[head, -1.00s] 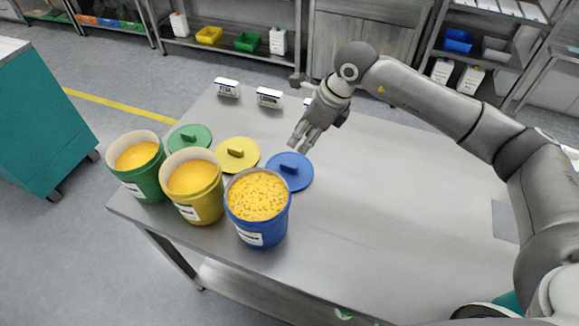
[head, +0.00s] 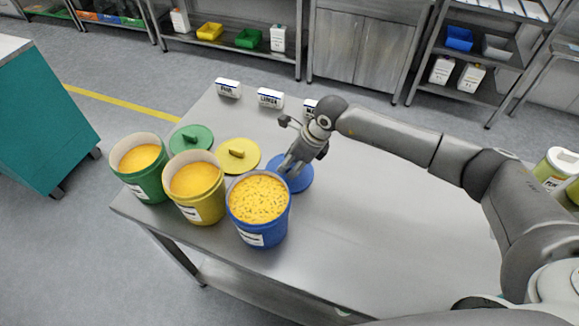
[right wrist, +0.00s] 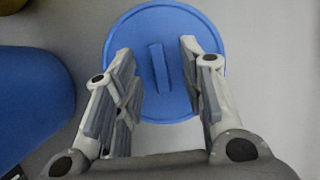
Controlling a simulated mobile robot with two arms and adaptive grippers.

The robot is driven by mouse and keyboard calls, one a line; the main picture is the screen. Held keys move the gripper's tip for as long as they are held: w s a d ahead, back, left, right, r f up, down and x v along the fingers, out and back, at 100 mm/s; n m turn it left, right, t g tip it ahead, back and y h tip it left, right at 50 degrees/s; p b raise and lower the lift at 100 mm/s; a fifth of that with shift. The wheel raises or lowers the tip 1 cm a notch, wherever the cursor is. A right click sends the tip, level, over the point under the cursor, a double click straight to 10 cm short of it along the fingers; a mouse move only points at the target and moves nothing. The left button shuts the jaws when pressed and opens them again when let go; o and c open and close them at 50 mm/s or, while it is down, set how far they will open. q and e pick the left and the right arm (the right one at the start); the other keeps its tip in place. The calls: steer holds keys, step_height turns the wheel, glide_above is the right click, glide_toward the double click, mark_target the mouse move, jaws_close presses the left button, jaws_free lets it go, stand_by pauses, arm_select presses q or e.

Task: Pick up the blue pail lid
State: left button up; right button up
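The blue pail lid (head: 301,181) lies flat on the steel table behind and right of the blue pail (head: 262,233). In the right wrist view the lid (right wrist: 165,103) shows whole, with its bar handle (right wrist: 159,72) upright in the middle. My right gripper (head: 288,170) is over the lid and hides part of it in the head view. In the right wrist view the right gripper (right wrist: 158,62) is open, its fingers on either side of the handle with gaps on both sides. I cannot tell how high the fingertips are. My left gripper is not in view.
The blue pail (right wrist: 35,100) is close left of the gripper. A yellow pail (head: 200,205) and green pail (head: 145,184) stand further left, with a yellow lid (head: 247,161) and green lid (head: 185,144) behind. White label blocks (head: 270,98) line the far edge. The table's right side is clear.

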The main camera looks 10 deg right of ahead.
steer(key=shift+w+a+f, duration=0.1)
steer(key=shift+a+f, duration=0.05)
steer(key=shift+f, duration=0.2)
steer(key=shift+c, duration=0.5)
jaws_close()
steer(key=shift+r, duration=0.1)
